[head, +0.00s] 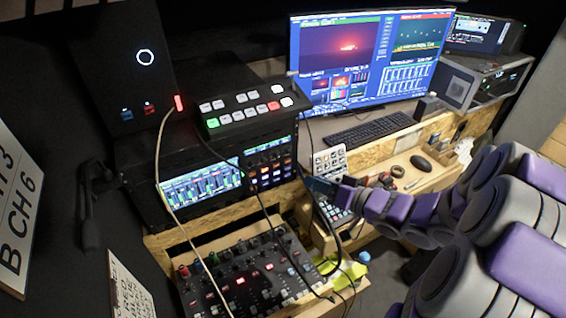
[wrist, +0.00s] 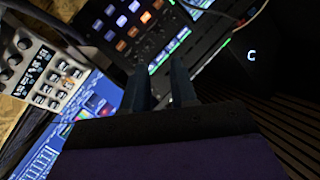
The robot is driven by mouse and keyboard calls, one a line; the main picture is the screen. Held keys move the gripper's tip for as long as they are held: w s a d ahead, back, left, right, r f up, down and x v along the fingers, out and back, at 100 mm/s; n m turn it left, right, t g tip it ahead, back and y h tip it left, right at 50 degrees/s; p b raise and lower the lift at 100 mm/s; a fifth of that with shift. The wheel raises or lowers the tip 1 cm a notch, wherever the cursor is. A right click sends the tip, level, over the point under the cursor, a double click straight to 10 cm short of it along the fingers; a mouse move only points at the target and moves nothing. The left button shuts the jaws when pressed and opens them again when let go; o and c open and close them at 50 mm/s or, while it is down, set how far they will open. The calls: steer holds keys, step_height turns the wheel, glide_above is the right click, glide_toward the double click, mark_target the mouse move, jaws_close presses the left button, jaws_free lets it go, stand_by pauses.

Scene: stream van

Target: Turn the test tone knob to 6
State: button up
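No knob labelled as the test tone knob can be read in either view. A pale panel with knobs and buttons (head: 331,160) stands behind my gripper in the head view. In the wrist view this panel (wrist: 40,68) is at the left, with dark knobs along its upper left side. The mixer (head: 245,278) at the bottom of the head view also carries many small knobs. My gripper (head: 318,186) is in front of the desk, below the pale panel. In the wrist view its two dark fingers (wrist: 160,72) are apart with nothing between them.
A wide monitor (head: 370,60), a keyboard (head: 372,130) and a mouse (head: 420,163) are at the back right. A switcher (head: 250,108) sits above the lit rack screens (head: 200,187). Loose cables (head: 160,165) hang across the rack and mixer.

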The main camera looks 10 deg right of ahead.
steer(key=shift+d+r+m+h, duration=1.1)
steer(key=shift+r+m+h, duration=0.05)
steer(key=shift+m+h, duration=0.05)
steer(key=p, duration=0.5)
glide_toward(278, 158)
steer(key=b+x, duration=0.2)
steer(key=x, duration=0.6)
jaws_close()
